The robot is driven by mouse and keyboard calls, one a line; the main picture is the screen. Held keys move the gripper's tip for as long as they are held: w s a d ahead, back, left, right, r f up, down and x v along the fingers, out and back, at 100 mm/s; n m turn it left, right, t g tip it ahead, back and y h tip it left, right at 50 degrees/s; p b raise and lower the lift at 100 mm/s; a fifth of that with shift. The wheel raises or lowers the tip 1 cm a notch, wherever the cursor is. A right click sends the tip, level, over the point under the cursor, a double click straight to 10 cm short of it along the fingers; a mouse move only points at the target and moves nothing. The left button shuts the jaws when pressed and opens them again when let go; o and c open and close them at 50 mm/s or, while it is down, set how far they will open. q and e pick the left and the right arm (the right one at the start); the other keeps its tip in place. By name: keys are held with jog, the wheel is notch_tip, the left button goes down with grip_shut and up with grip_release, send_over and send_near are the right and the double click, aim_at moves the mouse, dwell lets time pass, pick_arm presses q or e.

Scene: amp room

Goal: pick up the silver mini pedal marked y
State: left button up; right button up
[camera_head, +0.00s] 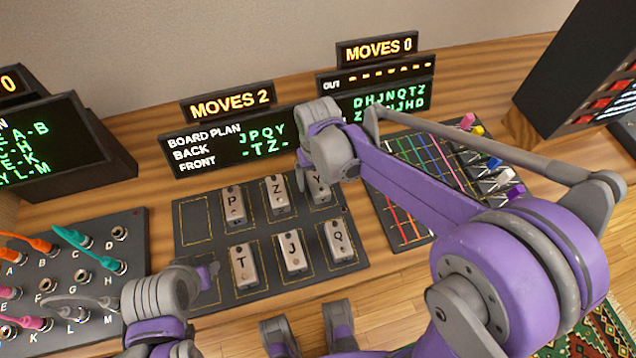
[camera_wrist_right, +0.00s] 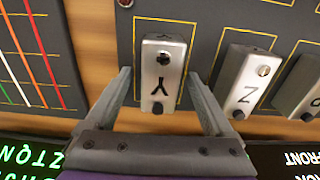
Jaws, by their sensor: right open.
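The silver mini pedal marked Y (camera_wrist_right: 162,62) stands in its outlined slot on the dark pedal board (camera_head: 190,262). In the head view the Y pedal (camera_head: 318,190) is at the right end of the back row, partly hidden by my right wrist. My right gripper (camera_wrist_right: 159,76) is open, with one fingertip on each side of the Y pedal's near end. A gap shows between the fingers and the pedal; their height relative to it is hard to tell. My left arm is low at the left of the head view, and its gripper (camera_head: 207,273) shows too little to judge.
Pedals Z (camera_head: 277,195) and P (camera_head: 233,206) share the back row. T (camera_head: 243,268), J (camera_head: 291,252) and Q (camera_head: 339,241) stand in front. A "MOVES 2" sign (camera_head: 229,103) rises behind. A panel with coloured lines (camera_head: 408,230) lies right, a jack panel (camera_head: 140,225) left.

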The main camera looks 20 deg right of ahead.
grip_shut()
dwell(0.4)
